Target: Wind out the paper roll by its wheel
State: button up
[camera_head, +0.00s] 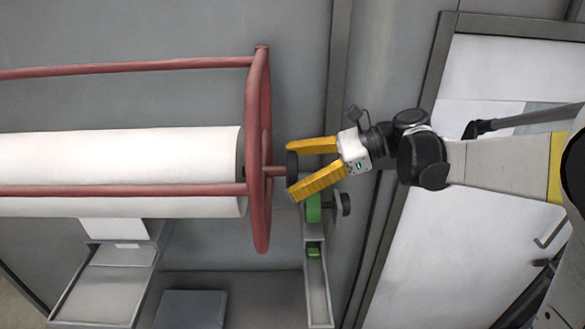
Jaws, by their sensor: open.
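The white paper roll (110,160) lies sideways in a red frame (259,110) at the left of the head view. A short red shaft (276,171) sticks out of the frame's right side and ends in a black wheel (292,168). My gripper (294,170) comes in from the right with its yellow fingers spread. One finger is above and one below the black wheel, so the wheel sits between the fingertips. I cannot tell whether either finger touches it. A white sheet (112,229) hangs below the roll.
A metal tray (95,297) slopes below the roll. A green holder (313,209) with a dark knob (342,205) is just below my gripper, above a narrow channel (317,295). A dark grey box (190,309) sits at the bottom. A framed white door panel (420,250) is at right.

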jog(key=shift+d, duration=0.15)
jog(key=shift+c, duration=1.4)
jog(key=c, duration=1.2)
jog(key=n+t+b, duration=0.1)
jog(key=n+b, duration=0.1)
jog(key=n+t+b, duration=0.1)
jog(key=n+b, duration=0.1)
jog(key=shift+s+f+t, duration=0.15)
jog(key=shift+t, duration=0.15)
jog(key=n+t+b, duration=0.1)
jog(key=n+b, duration=0.1)
jog(key=n+t+y+b, duration=0.1)
jog(key=n+b, duration=0.1)
jog(key=shift+f+n+y, duration=0.1)
jog(key=shift+n+y, duration=0.2)
jog(key=shift+n, duration=0.1)
jog(key=n+t+y+b, duration=0.1)
jog(key=n+b, duration=0.1)
jog(key=n, duration=0.1)
jog(key=n+y+b, duration=0.1)
jog(key=n+b, duration=0.1)
jog(key=b, duration=0.1)
jog(key=shift+f+n+t, duration=0.1)
jog(key=shift+n+t, duration=0.3)
jog(key=n+y+b, duration=0.1)
jog(key=n, duration=0.2)
jog(key=n+y+b, duration=0.1)
jog(key=n+b, duration=0.1)
jog(key=n, duration=0.1)
jog(key=shift+g, duration=0.3)
